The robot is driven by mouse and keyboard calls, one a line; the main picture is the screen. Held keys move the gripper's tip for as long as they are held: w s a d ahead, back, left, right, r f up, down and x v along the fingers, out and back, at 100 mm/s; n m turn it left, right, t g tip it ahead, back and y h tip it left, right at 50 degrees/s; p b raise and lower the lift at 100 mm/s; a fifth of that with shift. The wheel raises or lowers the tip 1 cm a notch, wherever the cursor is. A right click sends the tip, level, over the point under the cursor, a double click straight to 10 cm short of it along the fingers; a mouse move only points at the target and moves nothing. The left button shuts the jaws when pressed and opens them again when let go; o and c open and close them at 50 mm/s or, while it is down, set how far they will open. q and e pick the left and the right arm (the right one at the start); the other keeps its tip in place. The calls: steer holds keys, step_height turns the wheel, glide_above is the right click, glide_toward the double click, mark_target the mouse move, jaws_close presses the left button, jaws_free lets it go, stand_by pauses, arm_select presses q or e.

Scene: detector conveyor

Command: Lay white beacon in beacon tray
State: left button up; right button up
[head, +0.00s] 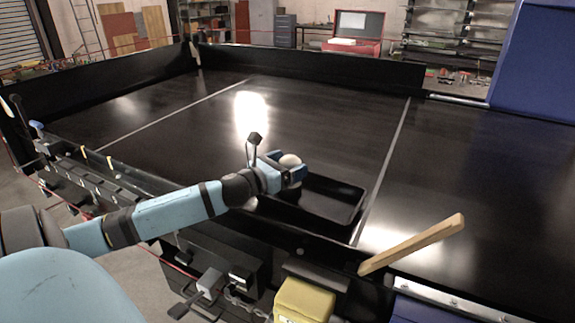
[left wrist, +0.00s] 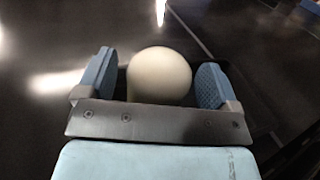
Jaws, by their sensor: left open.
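The white beacon (head: 290,160) is a round, pale ball at the left end of the black beacon tray (head: 345,188). In the left wrist view the white beacon (left wrist: 159,74) sits between the two blue finger pads, with a gap showing on each side. My left gripper (head: 288,174) is open around it. The fingers hide the lower part of the beacon in the head view, so I cannot tell whether it touches the tray floor. The right part of the tray is empty. My right gripper is not in view.
The tray lies on a wide black conveyor (head: 190,135) near its front side wall. A wooden bar (head: 415,243) sticks up at the front right, and a yellow box (head: 304,300) is below it to the left. The conveyor behind the tray is clear.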

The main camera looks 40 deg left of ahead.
arm_select(q)
steer(key=shift+r, duration=0.15)
steer(key=shift+s, duration=0.35)
steer(key=s+b, duration=0.2)
steer(key=s, duration=0.9)
steer(key=shift+s+a, duration=0.15)
steer(key=shift+a, duration=0.2)
steer(key=shift+d, duration=0.1)
